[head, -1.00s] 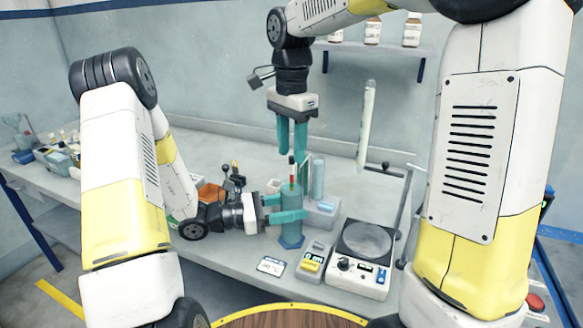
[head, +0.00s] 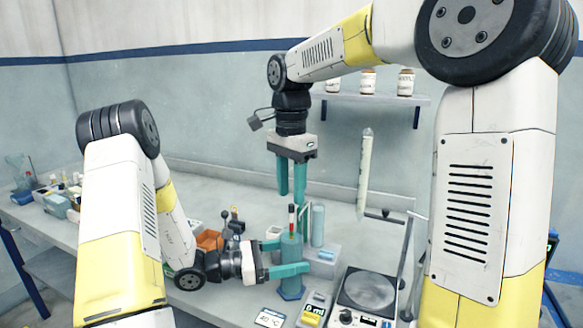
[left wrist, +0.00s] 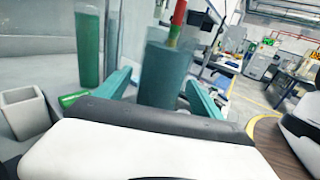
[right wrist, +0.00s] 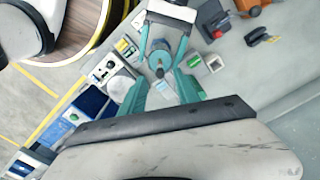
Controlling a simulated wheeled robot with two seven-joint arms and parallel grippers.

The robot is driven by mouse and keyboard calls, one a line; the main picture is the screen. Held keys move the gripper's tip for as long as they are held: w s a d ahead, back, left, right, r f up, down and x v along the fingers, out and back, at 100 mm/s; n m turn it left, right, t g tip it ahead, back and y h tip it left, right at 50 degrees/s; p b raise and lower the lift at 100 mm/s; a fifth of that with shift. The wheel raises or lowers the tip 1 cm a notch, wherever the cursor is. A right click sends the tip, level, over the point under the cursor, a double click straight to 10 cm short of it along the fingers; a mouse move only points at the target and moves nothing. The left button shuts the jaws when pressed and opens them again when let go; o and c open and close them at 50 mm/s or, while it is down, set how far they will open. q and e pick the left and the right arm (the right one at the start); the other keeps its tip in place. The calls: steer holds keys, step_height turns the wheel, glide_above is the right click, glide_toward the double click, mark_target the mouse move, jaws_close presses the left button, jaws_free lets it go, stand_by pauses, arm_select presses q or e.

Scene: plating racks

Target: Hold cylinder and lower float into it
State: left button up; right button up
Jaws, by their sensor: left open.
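The teal cylinder (head: 290,265) stands upright on the bench. The float's red-tipped stem (head: 292,218) sticks up out of its mouth; the part inside is hidden. In the left wrist view the cylinder (left wrist: 165,75) stands between the fingers, with the red and green stem (left wrist: 177,22) at its top. My left gripper (head: 289,257) is open around the cylinder, fingers spread on either side. My right gripper (head: 291,192) points down above the stem, fingers apart and empty. In the right wrist view the cylinder (right wrist: 160,58) shows beyond its open fingers.
A balance (head: 366,292) with a round plate and a stand with a rod are right of the cylinder. A grey block (head: 322,260) with a clear tube (head: 318,224) is close behind. An orange bin (head: 209,240) is left. A shelf (head: 385,98) with bottles hangs on the wall.

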arm_select(q)
steer(key=v, duration=1.2)
steer(key=s+d+r+m+g+y, duration=0.3)
steer(key=s+r+m+g+y, duration=0.4)
steer(key=s+m, duration=0.5)
steer(key=s+a+r+m+t+y, duration=0.1)
steer(key=a+r+m+t+y, duration=0.4)
steer(key=r+m+t+y, duration=0.3)
step_height(320, 180, up, 2)
steer(key=shift+s+a+r+m+t, duration=0.2)
steer(key=shift+a+m+t, duration=0.2)
steer(key=shift+m, duration=0.3)
arm_select(e)
steer(key=s+d+f+n+t+y, duration=0.1)
steer(key=s+d+n+t+y, duration=0.1)
steer(key=s+d+n+t, duration=0.4)
steer(key=s+d+n, duration=0.4)
steer(key=s+d, duration=0.4)
steer(key=s, duration=0.2)
steer(key=shift+d, duration=0.15)
